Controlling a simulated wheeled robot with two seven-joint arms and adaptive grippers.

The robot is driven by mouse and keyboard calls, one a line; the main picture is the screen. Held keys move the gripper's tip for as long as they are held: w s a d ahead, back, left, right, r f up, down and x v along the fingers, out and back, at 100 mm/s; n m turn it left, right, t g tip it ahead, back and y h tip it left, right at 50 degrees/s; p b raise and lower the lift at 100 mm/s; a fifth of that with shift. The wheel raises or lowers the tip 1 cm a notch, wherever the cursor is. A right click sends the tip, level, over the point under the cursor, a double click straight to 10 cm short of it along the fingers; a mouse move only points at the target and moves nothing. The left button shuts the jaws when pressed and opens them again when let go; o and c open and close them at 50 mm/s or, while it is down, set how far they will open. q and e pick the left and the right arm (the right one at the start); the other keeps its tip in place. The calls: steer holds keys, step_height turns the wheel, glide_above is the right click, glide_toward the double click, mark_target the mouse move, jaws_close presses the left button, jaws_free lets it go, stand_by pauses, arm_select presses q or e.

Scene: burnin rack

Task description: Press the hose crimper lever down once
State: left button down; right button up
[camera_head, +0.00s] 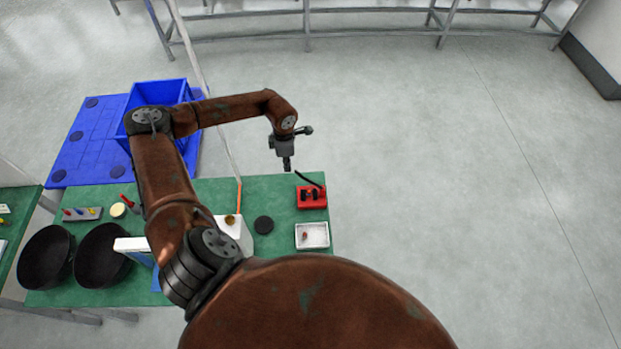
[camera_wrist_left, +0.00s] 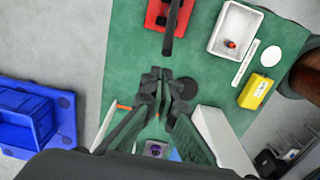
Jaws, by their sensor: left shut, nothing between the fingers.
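The hose crimper is a red block (camera_head: 312,203) with a black lever (camera_head: 310,180) on the green table's right part. The lever slants up and to the left from the block. My left gripper (camera_head: 287,166) hangs pointing down, just left of and above the lever's end in the head view. In the left wrist view the red crimper (camera_wrist_left: 157,15) is at the top edge, with its black lever (camera_wrist_left: 172,28) reaching toward my shut, empty left gripper (camera_wrist_left: 163,80). A small gap shows between fingertips and lever. My right gripper is not in view.
A white tray (camera_head: 299,238) with a small red item stands beside the crimper. A black disc (camera_head: 264,225), a white box (camera_head: 240,236) and black bowls (camera_head: 46,257) are on the table. A blue crate (camera_head: 150,92) is behind. The floor to the right is clear.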

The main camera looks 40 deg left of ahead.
arm_select(q)
steer(key=shift+r+p, duration=0.95)
steer(key=shift+r, duration=1.15)
